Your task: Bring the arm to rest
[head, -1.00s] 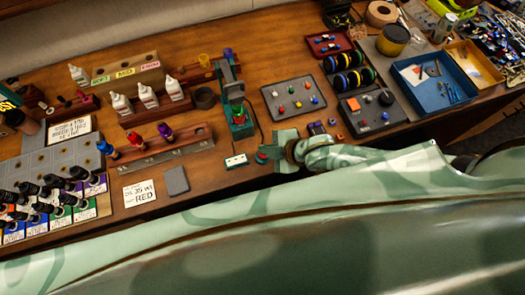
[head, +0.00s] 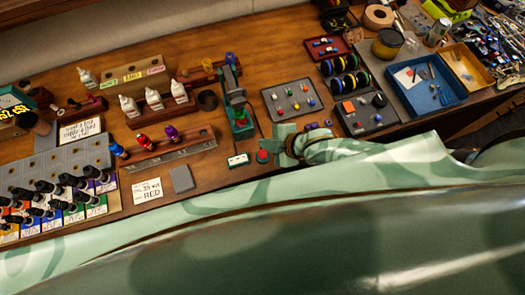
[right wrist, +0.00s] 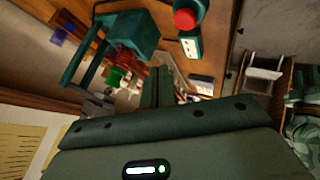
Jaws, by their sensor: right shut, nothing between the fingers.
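My right gripper (head: 281,143) shows in the head view near the front edge of the bench, at the end of my pale green arm (head: 375,152). It is beside a red button (head: 262,156) and in front of the green press (head: 240,118). In the right wrist view the gripper's fingers (right wrist: 158,78) are together with nothing between them. That view also shows the red button (right wrist: 184,20) above the fingers and the green press (right wrist: 130,32) to the upper left. My left gripper does not show in these views.
A small switch box (head: 238,160) lies left of the button. A grey tray of coloured pieces (head: 272,92) lies behind the gripper. Bottles (head: 60,187) crowd the far left; a blue bin (head: 420,98) stands right.

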